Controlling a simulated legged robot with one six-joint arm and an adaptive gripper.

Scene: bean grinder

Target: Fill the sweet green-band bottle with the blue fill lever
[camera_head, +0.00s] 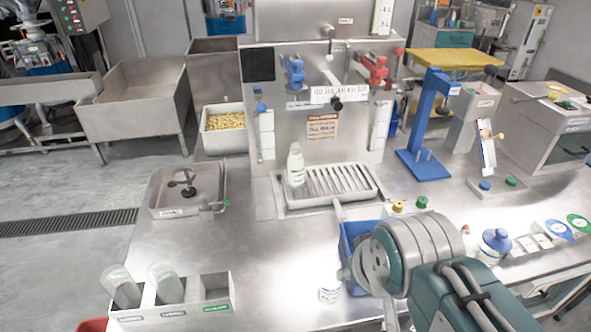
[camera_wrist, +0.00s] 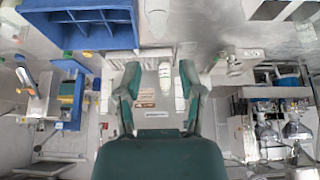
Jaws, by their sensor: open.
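A white bottle (camera_head: 295,168) with a greenish label stands upright at the left end of the drip tray (camera_head: 340,200) in the head view. The blue fill lever (camera_head: 294,72) is above it on the steel panel, left of a red lever (camera_head: 376,68). My gripper (camera_wrist: 160,68) is open and empty in the wrist view, with the panel's paper sign beyond its fingers. In the head view my arm hides the gripper.
A blue crate (camera_head: 352,235) stands in front of the tray, partly behind my arm. A blue frame (camera_head: 430,150) stands to the right. Two clear bottles (camera_head: 165,283) lean in a labelled rack at front left.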

